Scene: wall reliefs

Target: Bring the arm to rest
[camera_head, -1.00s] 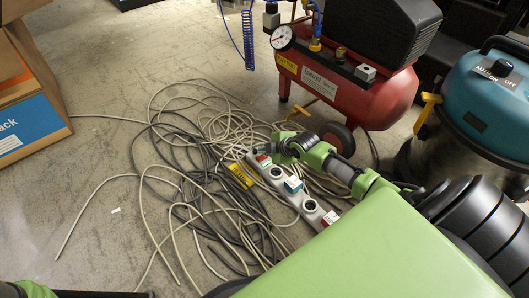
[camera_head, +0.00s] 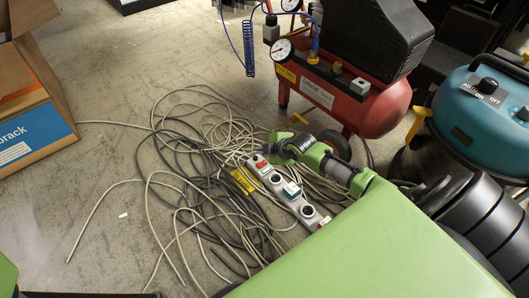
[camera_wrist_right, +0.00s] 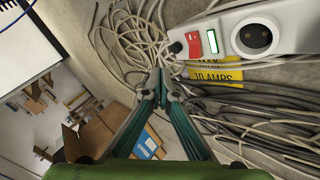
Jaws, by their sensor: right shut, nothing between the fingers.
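My right arm, green and black, reaches out from the lower right in the head view. Its gripper (camera_head: 268,146) hangs over the far end of a grey power strip (camera_head: 303,211) with a red switch. In the right wrist view the two green fingers (camera_wrist_right: 161,76) meet at their tips with nothing between them. The power strip (camera_wrist_right: 285,29) shows there at the upper right, apart from the fingers. A green piece of my left arm shows at the lower left of the head view, but its gripper is out of view.
Tangled grey and black cables (camera_head: 180,150) cover the middle floor. A red compressor (camera_head: 345,95) and a teal vacuum cleaner (camera_head: 485,115) stand at the right. A cardboard box (camera_head: 35,110) stands at the left. Bare floor (camera_head: 60,210) lies at the lower left.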

